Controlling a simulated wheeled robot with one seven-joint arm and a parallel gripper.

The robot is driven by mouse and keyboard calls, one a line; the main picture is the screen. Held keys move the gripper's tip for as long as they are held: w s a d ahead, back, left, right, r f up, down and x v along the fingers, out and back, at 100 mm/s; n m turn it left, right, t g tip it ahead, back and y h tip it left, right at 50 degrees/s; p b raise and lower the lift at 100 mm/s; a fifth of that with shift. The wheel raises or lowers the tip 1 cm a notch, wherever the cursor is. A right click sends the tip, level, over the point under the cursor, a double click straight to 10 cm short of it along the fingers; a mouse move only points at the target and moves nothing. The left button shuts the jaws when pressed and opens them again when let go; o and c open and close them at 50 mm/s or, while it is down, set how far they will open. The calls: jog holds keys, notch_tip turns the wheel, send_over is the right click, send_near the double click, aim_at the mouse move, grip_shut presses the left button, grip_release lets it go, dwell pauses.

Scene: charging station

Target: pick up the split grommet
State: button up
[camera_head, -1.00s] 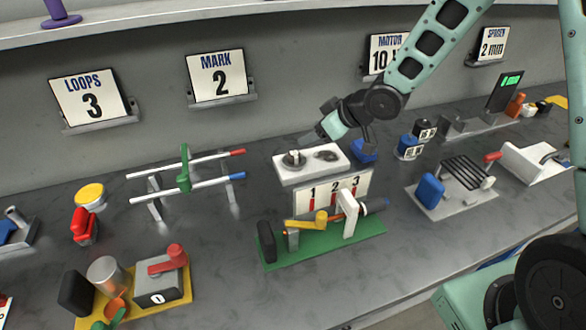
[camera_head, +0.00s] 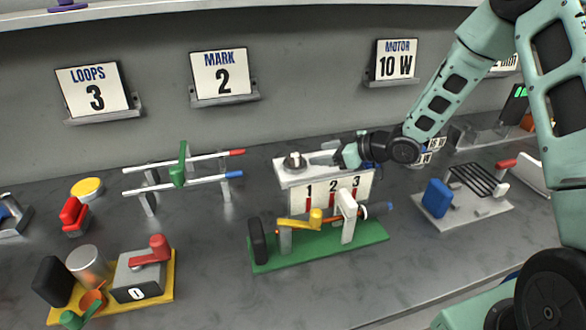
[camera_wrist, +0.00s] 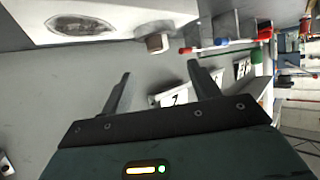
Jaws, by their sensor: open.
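A small grey ring-like piece that looks like the split grommet (camera_head: 294,160) sits on the left part of a white block (camera_head: 290,178) with a 1-2-3 panel on its front. In the wrist view the piece (camera_wrist: 156,42) shows at the block's edge, just beyond my fingertips. My gripper (camera_head: 320,158) lies nearly level over the block's right part, fingers pointing left at the piece. In the wrist view my gripper (camera_wrist: 158,70) is open, with nothing between its fingers. The split in the piece is too small to make out.
A green-based fixture with a yellow lever (camera_head: 300,222) stands in front of the block. A rail stand with red and blue tips (camera_head: 182,178) is to the left. A rack with a blue block (camera_head: 438,198) is to the right. Bench between them is clear.

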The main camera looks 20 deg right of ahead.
aim_at(298, 156)
jog(key=shift+p+x, duration=0.55)
jog(key=shift+x, duration=3.5)
jog(key=shift+d, duration=0.1)
jog(key=c, duration=1.1)
